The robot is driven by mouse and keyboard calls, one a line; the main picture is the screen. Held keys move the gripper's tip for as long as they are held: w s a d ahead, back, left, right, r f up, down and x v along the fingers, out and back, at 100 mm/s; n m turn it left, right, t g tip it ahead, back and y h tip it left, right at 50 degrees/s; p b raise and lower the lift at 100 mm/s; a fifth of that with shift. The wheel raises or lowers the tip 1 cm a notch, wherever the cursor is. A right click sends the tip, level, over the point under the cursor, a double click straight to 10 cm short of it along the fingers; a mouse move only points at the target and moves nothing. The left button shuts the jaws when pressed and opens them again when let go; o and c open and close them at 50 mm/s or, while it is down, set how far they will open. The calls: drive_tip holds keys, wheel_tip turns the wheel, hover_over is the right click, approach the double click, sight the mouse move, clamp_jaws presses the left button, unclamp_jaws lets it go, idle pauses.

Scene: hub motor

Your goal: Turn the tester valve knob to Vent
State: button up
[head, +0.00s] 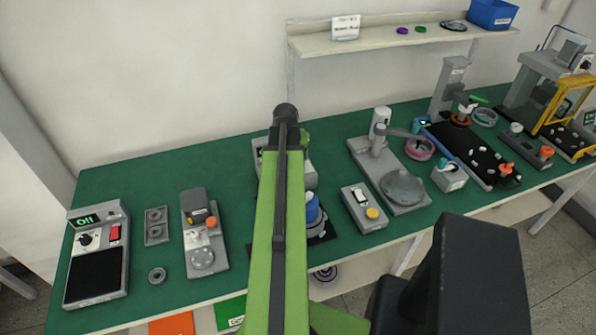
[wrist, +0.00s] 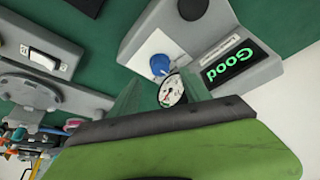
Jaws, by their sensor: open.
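The tester (wrist: 215,22) is a grey box with a sloped face, seen tilted in the wrist view. Its valve knob (wrist: 160,65) is blue and sits on a white plate. The knob's pointer and position labels are too small to read. A round white dial gauge (wrist: 172,92) is below the knob, and a display (wrist: 229,66) reads "Good" in green. My gripper (wrist: 165,122) shows as a green jaw with a dark edge below the gauge. It is open and appears apart from the knob. In the head view my arm hides most of the tester (head: 308,176).
A switch box (wrist: 42,55) and a round-plate stand (wrist: 30,92) lie left in the wrist view. In the head view, a device reading "Off" (head: 97,255) and a grey fixture (head: 203,235) stand left. A shelf (head: 400,38) is above. Green bench (head: 150,180) is clear at back left.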

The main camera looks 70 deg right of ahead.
drive_tip(key=b+x, duration=0.4)
drive_tip(key=x, duration=0.3)
drive_tip(key=shift+b, duration=0.4)
drive_tip(key=shift+r, duration=0.1)
drive_tip(key=shift+a, duration=0.1)
clamp_jaws()
